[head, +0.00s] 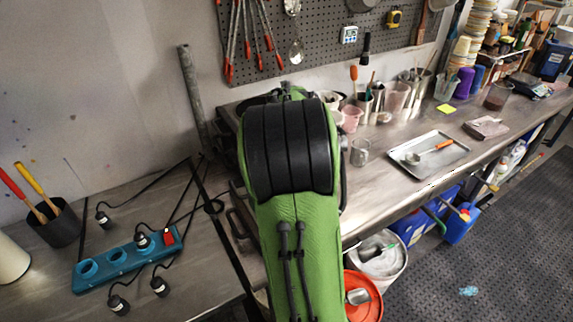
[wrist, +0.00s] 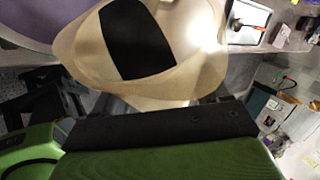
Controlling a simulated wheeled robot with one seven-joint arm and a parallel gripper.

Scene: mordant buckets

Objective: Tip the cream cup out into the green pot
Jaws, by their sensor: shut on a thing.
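The cream cup (wrist: 90,50) fills the top middle of the wrist view, close to the camera, tilted in the picture. My gripper (wrist: 138,40) is shut on it; a black finger pad lies across its side. The cup's mouth and contents cannot be seen. In the head view my green and black arm covers the middle, and hides the gripper and the cup. I cannot make out the green pot in either view; the large green parts are my own arm.
A metal tray (head: 405,160) with a ladle lies on the bench, beside a clear beaker (head: 360,151). A blue rack (head: 88,282) with corded black pieces, a dark tool pot (head: 58,228) and a cream vessel (head: 10,262) stand left. A red-rimmed bucket (head: 374,302) stands below the bench.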

